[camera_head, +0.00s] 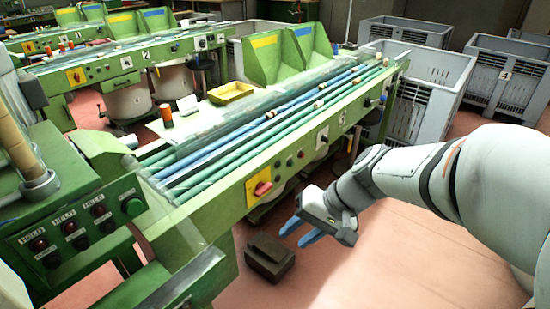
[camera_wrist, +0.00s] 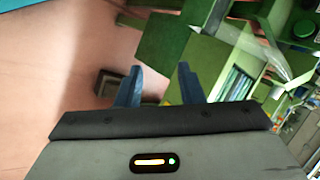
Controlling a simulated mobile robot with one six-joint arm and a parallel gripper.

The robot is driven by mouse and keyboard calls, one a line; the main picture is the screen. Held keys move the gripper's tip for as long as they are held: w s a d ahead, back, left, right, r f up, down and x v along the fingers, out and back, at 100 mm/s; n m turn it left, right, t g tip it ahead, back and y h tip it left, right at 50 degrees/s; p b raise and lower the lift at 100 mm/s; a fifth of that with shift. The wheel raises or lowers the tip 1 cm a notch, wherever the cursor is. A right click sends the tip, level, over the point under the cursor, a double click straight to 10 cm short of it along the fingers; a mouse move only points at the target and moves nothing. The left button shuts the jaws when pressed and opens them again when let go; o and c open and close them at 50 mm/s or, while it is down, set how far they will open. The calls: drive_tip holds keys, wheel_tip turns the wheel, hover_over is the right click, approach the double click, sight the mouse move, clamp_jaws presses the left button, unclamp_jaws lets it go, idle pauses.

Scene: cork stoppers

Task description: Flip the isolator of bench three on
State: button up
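The isolator (camera_head: 259,186) is a yellow plate with a red handle on the green front panel of the nearest bench (camera_head: 220,200). The handle looks slanted or sideways, but it is too small to tell its exact setting. A white number plate (camera_head: 322,137) sits further right on this panel; I cannot read it surely. My gripper (camera_head: 301,232) is in front of the bench, below and to the right of the isolator, apart from it. Its blue fingers are spread with nothing between them, as the wrist view also shows (camera_wrist: 158,82). The isolator is not visible in the wrist view.
A brown box-like pedal (camera_head: 270,257) lies on the pink floor below my gripper. A green box with buttons and lamps (camera_head: 85,230) stands at the left. A bench marked 2 (camera_head: 125,62) has its own yellow isolator. Grey crates (camera_head: 430,75) stand behind. Floor at right is clear.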

drive_tip(key=w+a+f+m+t+y+b, duration=0.2)
drive_tip(key=w+a+f+y+b, duration=0.35)
drive_tip(key=w+f+b, duration=0.45)
drive_tip(key=m+t+y+b, duration=0.2)
drive_tip(key=m+t+b, duration=0.35)
drive_tip(key=t, duration=0.25)
approach(267, 191)
drive_tip(key=a, duration=0.1)
drive_tip(key=shift+n+h, duration=0.25)
drive_tip(key=shift+n, duration=0.1)
drive_tip(key=b+x, duration=0.1)
drive_tip(key=x, duration=0.6)
drive_tip(key=shift+w+a+r, duration=0.15)
drive_tip(key=shift+w+a, duration=0.05)
clamp_jaws()
drive_tip(key=shift+d, duration=0.2)
drive_tip(key=shift+a, duration=0.1)
